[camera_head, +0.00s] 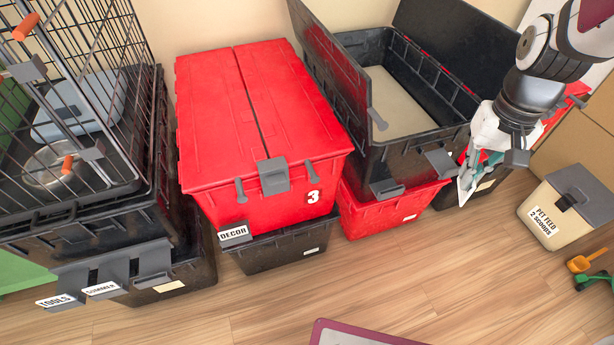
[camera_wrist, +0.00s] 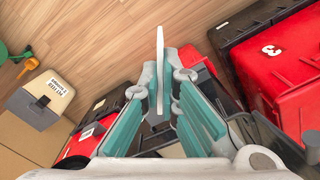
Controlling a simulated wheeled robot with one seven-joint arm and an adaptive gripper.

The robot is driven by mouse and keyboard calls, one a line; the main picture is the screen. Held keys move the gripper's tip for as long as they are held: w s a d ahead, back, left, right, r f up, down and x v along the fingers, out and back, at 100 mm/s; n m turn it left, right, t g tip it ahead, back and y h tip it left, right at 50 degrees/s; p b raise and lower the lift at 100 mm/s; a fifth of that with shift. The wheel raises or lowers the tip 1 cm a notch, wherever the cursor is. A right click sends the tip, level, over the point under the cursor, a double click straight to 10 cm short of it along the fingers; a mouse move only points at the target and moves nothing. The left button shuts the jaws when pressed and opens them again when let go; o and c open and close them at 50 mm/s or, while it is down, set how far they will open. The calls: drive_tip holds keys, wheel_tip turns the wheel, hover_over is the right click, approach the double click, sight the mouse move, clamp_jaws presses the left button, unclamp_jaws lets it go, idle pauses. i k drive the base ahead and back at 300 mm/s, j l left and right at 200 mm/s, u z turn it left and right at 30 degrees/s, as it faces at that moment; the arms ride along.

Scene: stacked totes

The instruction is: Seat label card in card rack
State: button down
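My gripper (camera_head: 470,172) is at the right of the head view, in front of the open black tote. In the wrist view, my gripper (camera_wrist: 163,88) has its teal fingers close together around a thin white card (camera_wrist: 160,50), seen edge-on. The card (camera_head: 464,186) also shows below the fingers in the head view; its lettering cannot be read. Grey label holders hang at the lower left, with a TOOLS card (camera_head: 60,301) and a SUMMER card (camera_head: 101,289). A DECOR card (camera_head: 235,234) is at the red tote's lower front. I cannot tell which holder is the card rack.
A closed red tote (camera_head: 262,110) marked 3 sits on a black one. An open black tote (camera_head: 385,155) with raised flaps stands on a red one. A wire cage (camera_head: 115,50) is at left. A pet feed bin (camera_head: 545,215) and scoops (camera_head: 580,263) are at right. The front floor is mostly clear.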

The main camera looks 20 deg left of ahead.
sight(155, 282)
drive_tip(key=u, duration=1.75)
